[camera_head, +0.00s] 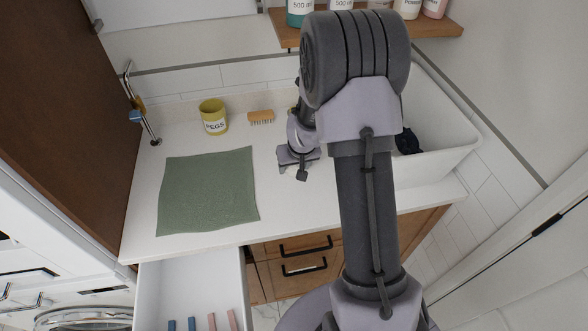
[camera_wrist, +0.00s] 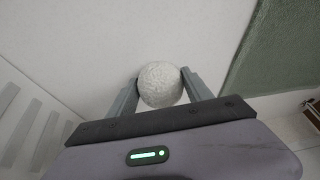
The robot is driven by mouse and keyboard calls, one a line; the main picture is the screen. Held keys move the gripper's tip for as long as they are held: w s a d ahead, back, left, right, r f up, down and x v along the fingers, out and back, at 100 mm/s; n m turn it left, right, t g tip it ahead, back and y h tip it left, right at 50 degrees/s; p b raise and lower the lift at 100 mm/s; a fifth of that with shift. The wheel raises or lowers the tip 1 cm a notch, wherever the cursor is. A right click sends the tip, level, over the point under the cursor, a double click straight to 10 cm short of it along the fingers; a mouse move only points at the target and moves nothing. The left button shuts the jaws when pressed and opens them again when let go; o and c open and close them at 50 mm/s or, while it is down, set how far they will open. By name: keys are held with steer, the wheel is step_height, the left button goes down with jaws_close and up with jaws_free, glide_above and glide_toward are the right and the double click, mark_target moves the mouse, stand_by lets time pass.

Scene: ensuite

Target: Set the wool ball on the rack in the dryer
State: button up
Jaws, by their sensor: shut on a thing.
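The wool ball (camera_wrist: 160,86) is whitish-grey and rough, and shows in the wrist view between my two fingertips. My gripper (camera_wrist: 160,76) is shut on it, with one finger on each side. In the head view my gripper (camera_head: 300,168) is over the white counter, right of the green cloth, and the ball is hidden there. I cannot tell whether the ball touches the counter. A white front-loading machine with a round door (camera_head: 85,318) shows at the lower left edge, partly cut off; I cannot tell whether it is the dryer. No rack is clearly visible.
A green cloth (camera_head: 207,190) lies on the counter (camera_head: 140,200). A yellow PEGS pot (camera_head: 213,117) and a brush (camera_head: 261,117) stand behind. A white basin (camera_head: 440,125) is at right. An open drawer (camera_head: 190,285) holding pegs juts out in front. A bottle shelf (camera_head: 440,25) hangs above.

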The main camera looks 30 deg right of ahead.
steer(key=shift+r, duration=0.15)
steer(key=o, duration=1.3)
steer(key=shift+o, duration=0.2)
